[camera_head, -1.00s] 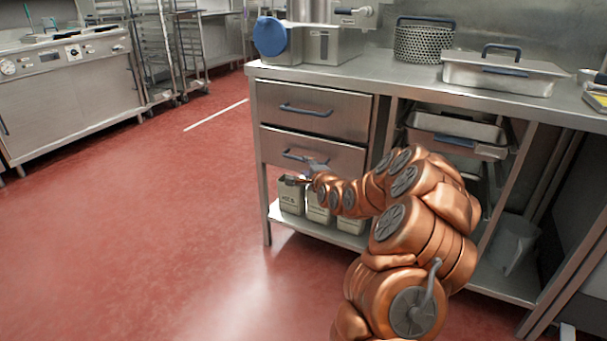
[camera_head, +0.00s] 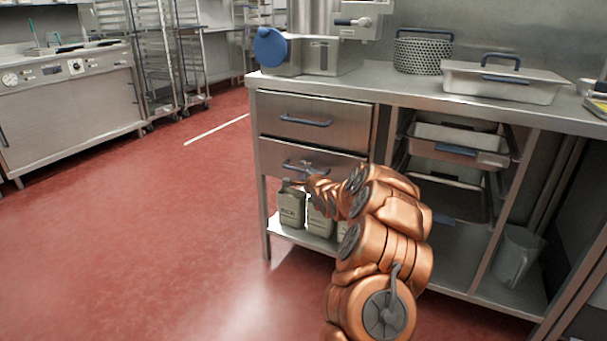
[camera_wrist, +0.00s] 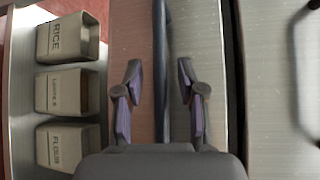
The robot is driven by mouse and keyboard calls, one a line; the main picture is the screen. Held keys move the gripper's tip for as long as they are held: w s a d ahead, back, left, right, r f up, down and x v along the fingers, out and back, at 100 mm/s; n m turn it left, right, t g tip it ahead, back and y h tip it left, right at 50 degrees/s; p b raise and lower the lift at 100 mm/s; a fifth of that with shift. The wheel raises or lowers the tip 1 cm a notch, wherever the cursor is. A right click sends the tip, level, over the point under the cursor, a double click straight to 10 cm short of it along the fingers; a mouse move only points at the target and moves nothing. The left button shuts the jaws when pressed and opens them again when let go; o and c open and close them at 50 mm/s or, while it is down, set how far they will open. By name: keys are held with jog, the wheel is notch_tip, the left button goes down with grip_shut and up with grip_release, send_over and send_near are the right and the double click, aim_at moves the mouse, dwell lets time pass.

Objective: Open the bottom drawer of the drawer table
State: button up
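The drawer table (camera_head: 348,80) has two stacked steel drawers at its left side. The bottom drawer (camera_head: 343,164) looks closed in the head view, with a blue bar handle (camera_head: 290,166) on its front. My gripper (camera_head: 302,168) is at this handle, partly hidden by my copper-coloured arm. In the wrist view, the handle is a dark upright bar (camera_wrist: 161,60) between the two fingers of my gripper (camera_wrist: 160,92). The fingers are apart, one on each side, with visible gaps to the bar.
The closed top drawer (camera_head: 335,123) is above, with its own handle (camera_head: 306,120). Labelled containers, including RICE (camera_wrist: 68,38) and FLOUR (camera_wrist: 68,146), stand on the lower shelf (camera_head: 305,239). Red floor (camera_head: 140,240) to the left is clear. A pitcher (camera_head: 514,256) stands at the right.

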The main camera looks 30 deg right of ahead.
jog(key=shift+w, duration=0.25)
grip_shut()
dwell(0.7)
